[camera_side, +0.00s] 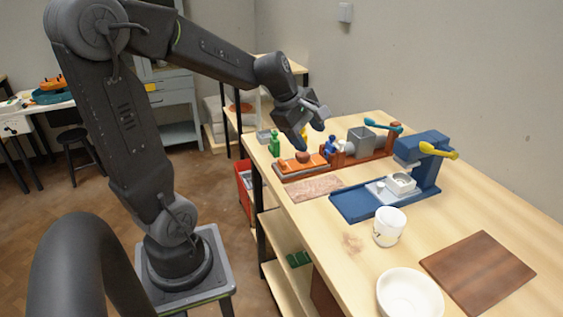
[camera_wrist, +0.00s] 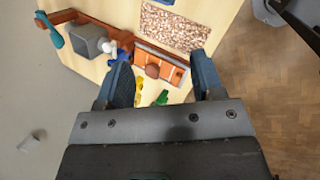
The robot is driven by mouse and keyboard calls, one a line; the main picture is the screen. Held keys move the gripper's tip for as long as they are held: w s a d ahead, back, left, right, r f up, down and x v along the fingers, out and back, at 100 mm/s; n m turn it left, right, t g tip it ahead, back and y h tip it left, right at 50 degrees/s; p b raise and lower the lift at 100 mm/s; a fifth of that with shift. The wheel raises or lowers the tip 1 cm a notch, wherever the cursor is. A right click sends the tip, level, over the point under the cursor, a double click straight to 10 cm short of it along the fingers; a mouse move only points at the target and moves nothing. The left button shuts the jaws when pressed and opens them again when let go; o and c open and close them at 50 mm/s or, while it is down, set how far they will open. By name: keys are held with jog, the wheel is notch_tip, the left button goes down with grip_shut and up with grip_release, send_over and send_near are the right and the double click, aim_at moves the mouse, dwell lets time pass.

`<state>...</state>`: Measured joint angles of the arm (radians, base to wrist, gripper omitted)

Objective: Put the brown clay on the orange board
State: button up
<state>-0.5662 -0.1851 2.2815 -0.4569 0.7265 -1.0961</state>
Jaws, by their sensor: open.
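The brown clay (camera_side: 302,156) is a small rounded reddish-brown lump. It appears to rest on the orange board (camera_side: 291,168) near the far left of the table, and in the wrist view the clay (camera_wrist: 152,71) also shows against the orange board (camera_wrist: 172,72). My gripper (camera_side: 307,134) is above the board, pointing down and apart from the clay. In the wrist view its two fingers (camera_wrist: 162,76) are spread wide with nothing between them, and the clay lies beyond them.
A green figure (camera_side: 275,144) and a blue figure (camera_side: 330,145) stand close to the board. A grey block (camera_side: 361,140), a speckled mat (camera_side: 314,188), a blue press (camera_side: 425,168), a white mug (camera_side: 389,228), a bowl (camera_side: 409,295) and a brown board (camera_side: 478,270) occupy the table.

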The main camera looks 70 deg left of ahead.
jog(key=s+d+r+m, duration=0.2)
jog(key=s+d+m, duration=1)
jog(key=m, duration=1)
jog(key=d, duration=0.2)
jog(key=shift+s+d+r+y, duration=0.15)
jog(key=shift+s+d+y, duration=0.15)
jog(key=shift+d+y, duration=0.1)
